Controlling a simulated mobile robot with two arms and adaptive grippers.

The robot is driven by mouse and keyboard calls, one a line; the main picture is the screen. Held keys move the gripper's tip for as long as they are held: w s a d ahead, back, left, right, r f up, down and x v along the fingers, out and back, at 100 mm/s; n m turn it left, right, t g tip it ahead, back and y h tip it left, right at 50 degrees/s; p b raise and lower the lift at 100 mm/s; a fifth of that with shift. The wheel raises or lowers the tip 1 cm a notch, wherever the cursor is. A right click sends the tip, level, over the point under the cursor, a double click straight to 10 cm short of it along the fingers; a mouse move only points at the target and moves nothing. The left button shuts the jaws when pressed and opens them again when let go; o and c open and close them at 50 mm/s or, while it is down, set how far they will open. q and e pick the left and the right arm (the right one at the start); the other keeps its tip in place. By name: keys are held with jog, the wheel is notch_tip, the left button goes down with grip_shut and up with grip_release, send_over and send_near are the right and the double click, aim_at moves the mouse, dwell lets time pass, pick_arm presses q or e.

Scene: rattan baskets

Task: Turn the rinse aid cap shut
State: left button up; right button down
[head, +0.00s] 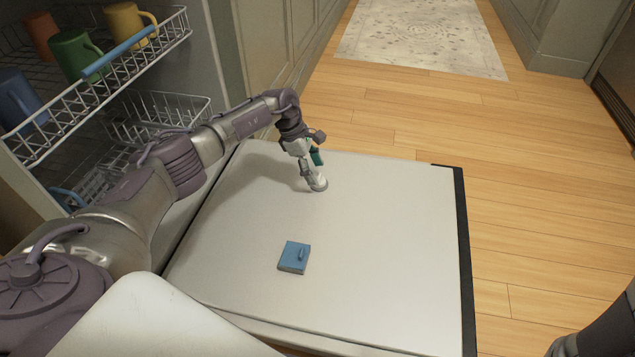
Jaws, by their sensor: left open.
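The rinse aid cap (318,185) looks like a small, pale round piece on the inner face of the open dishwasher door (390,240), near its far edge. My left gripper (314,172) is open, pointing down at the cap from above. One finger is pale and the other shows teal. The fingers hide part of the cap, so I cannot tell whether they touch it or how far it is turned. My right gripper is not in view; only part of my right arm shows at the lower right.
A blue square lid (291,260) with a small raised tab sits nearer on the door. At the left, the upper wire rack (120,72) holds several mugs, above a lower rack (160,110). The rest of the door is clear. Wooden floor (520,180) lies beyond it.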

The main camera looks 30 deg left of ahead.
aim_at(319, 180)
pick_arm(q)
jog(key=shift+b+x, duration=0.45)
jog(key=shift+x, duration=0.85)
jog(key=c, duration=1.1)
